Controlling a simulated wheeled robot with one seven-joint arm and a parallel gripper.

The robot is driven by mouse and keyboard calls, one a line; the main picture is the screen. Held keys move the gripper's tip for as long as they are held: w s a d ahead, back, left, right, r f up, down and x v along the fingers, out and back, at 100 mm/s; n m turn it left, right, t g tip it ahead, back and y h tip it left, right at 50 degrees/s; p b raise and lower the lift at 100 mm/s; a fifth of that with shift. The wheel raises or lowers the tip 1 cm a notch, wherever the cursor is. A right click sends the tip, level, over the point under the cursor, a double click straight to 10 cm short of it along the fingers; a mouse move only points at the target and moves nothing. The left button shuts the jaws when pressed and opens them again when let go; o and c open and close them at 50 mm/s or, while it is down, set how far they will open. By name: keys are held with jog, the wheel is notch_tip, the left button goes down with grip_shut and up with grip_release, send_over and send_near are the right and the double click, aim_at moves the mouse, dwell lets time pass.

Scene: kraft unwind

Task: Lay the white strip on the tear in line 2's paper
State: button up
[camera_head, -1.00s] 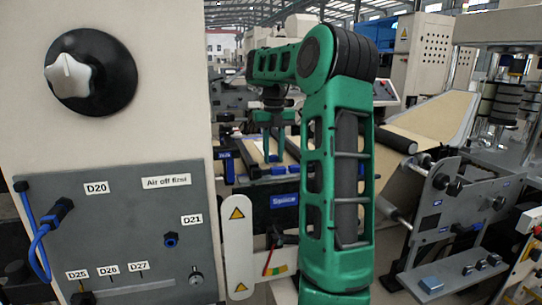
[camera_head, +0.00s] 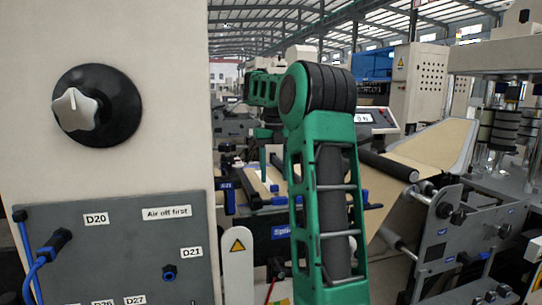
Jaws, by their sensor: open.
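My gripper (camera_head: 271,172) is small and far off, above the splice table, partly hidden by my green arm. One finger shows clearly, and the gripper is open. Brown kraft paper (camera_head: 254,183) lies on the splice table, whose blue "Splice" label (camera_head: 281,232) is half covered by my arm. More kraft paper (camera_head: 440,148) runs over a dark roller at right. I cannot make out the white strip or the tear, and cannot tell which paper is line 2's.
A cream cabinet (camera_head: 170,150) fills the left, with a white star knob (camera_head: 75,110) and a grey panel (camera_head: 120,240) with hoses. A dark roller (camera_head: 388,165) and grey side plate (camera_head: 440,225) stand at right. A warning-marked post (camera_head: 237,262) stands in front of the table.

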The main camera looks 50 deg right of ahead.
notch_tip(320, 180, up, 7)
dwell(0.8)
jog(key=shift+a, duration=0.1)
jog(key=shift+s, duration=0.1)
